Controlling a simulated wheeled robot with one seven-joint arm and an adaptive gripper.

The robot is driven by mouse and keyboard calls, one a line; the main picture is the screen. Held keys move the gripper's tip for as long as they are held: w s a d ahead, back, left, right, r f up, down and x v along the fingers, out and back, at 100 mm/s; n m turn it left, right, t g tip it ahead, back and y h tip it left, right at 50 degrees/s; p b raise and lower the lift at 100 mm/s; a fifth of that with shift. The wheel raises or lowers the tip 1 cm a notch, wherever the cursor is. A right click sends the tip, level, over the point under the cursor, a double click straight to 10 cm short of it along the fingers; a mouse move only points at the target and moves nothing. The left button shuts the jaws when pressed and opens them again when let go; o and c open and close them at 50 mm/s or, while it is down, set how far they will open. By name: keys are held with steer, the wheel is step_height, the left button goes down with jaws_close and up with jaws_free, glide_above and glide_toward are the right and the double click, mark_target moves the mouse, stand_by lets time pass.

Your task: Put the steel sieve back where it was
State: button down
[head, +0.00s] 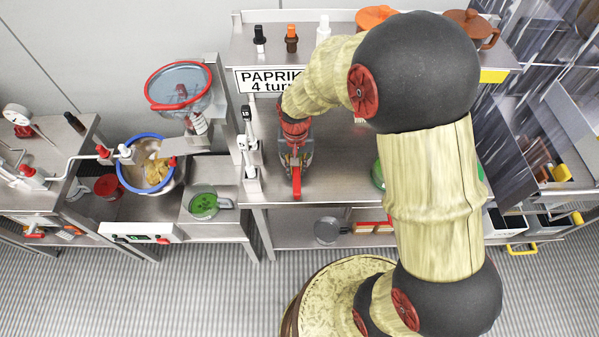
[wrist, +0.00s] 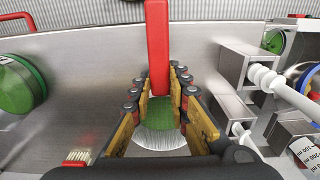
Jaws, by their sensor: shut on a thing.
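The steel sieve shows in the wrist view as a round rim with a green, mesh-like middle (wrist: 160,112), and a red bar (wrist: 157,45) that looks like its handle reaches away from it. My gripper (wrist: 160,92) is shut on the sieve, its fingers on both sides of it. In the head view my gripper (head: 296,158) is low over the middle steel bench (head: 335,165), with the red handle (head: 297,185) pointing to the bench's front edge. My gripper hides most of the sieve there. I cannot tell whether the sieve touches the bench.
White-topped posts (head: 248,150) stand just left of my gripper. A green drum (head: 378,175) is to the right, partly behind my arm. A blue-rimmed bowl (head: 122,172) and a green-filled jug (head: 203,203) are on the left bench. A paprika sign (head: 268,81) hangs behind.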

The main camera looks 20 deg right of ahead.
steer(key=shift+w+d+f, duration=0.35)
steer(key=shift+w+f, duration=0.05)
steer(key=shift+f, duration=0.25)
steer(key=shift+w+d+f, duration=0.35)
steer(key=shift+f, duration=0.25)
steer(key=shift+w+d+f+b, duration=0.1)
steer(key=shift+f+b, duration=0.2)
steer(key=shift+f, duration=0.6)
steer(key=shift+w+d+f+b, duration=0.1)
steer(key=shift+f+b, duration=0.15)
steer(key=shift+f, duration=0.6)
steer(key=shift+f, duration=0.2)
steer(key=c, duration=1.7)
jaws_free()
steer(key=shift+r, duration=0.1)
